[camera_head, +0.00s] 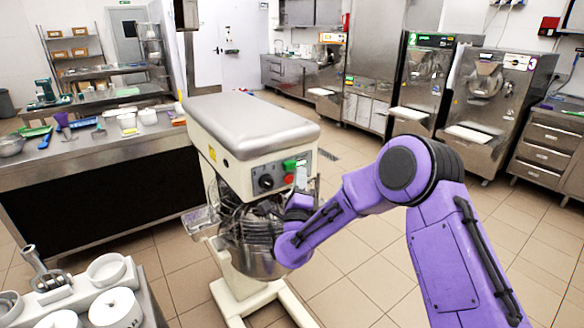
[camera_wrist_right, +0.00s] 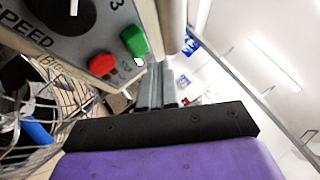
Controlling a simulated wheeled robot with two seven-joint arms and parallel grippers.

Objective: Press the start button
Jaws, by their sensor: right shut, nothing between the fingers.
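The planetary mixer (camera_head: 250,125) stands in front of me, with a grey control panel on its side. The panel carries a green button (camera_head: 289,165), a red button (camera_head: 289,179) and a black speed dial (camera_head: 266,182). In the right wrist view the green button (camera_wrist_right: 134,41) and the red button (camera_wrist_right: 102,64) are left of my fingertips. My right gripper (camera_head: 301,172) is shut and empty, raised close beside the panel; its fingers (camera_wrist_right: 158,72) appear just below and right of the green button. I cannot tell whether they touch it. My left gripper is not in view.
A wire guard (camera_wrist_right: 55,120) and the mixer bowl (camera_head: 255,258) lie below the panel. A steel counter (camera_head: 100,150) is behind on the left. Batch freezers (camera_head: 480,95) stand at the back right. Tiled floor (camera_head: 350,265) is open to the right.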

